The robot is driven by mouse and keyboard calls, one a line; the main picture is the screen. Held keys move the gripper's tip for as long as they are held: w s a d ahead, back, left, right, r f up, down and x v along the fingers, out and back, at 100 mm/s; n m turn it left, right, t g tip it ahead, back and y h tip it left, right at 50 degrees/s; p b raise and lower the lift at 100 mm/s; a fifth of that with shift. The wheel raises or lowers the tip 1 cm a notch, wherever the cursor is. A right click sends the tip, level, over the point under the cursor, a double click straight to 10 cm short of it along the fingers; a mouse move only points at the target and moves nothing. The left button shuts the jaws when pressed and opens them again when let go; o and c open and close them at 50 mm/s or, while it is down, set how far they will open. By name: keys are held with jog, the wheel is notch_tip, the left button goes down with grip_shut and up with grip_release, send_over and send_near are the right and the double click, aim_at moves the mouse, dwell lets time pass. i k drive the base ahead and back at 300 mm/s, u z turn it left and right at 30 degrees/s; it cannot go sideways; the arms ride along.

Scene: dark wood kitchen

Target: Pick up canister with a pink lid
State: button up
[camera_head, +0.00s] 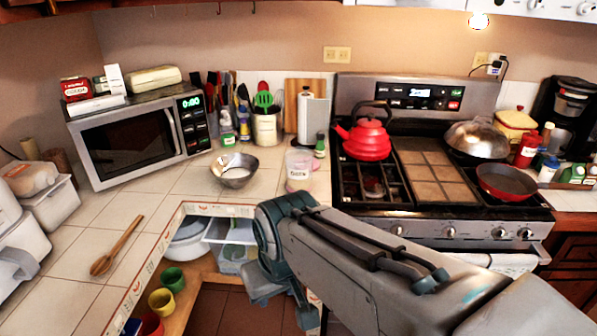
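A clear canister (299,170) with dark lettering stands on the tiled counter, left of the stove. It looks pinkish near its lower part; I cannot clearly make out a pink lid on it. My arm reaches in from the lower right and bends down at the wrist, in front of the counter's edge. My gripper (268,288) hangs low over the open shelf area, below and nearer than the canister and apart from it. Its fingertips are not clear, so I cannot tell if it is open or shut.
A metal bowl (234,171) stands left of the canister. A red kettle (367,138) sits on the stove at right. Under the counter are coloured cups (162,300) and containers.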

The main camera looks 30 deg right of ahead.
aim_at(299, 171)
jog(key=i, duration=1)
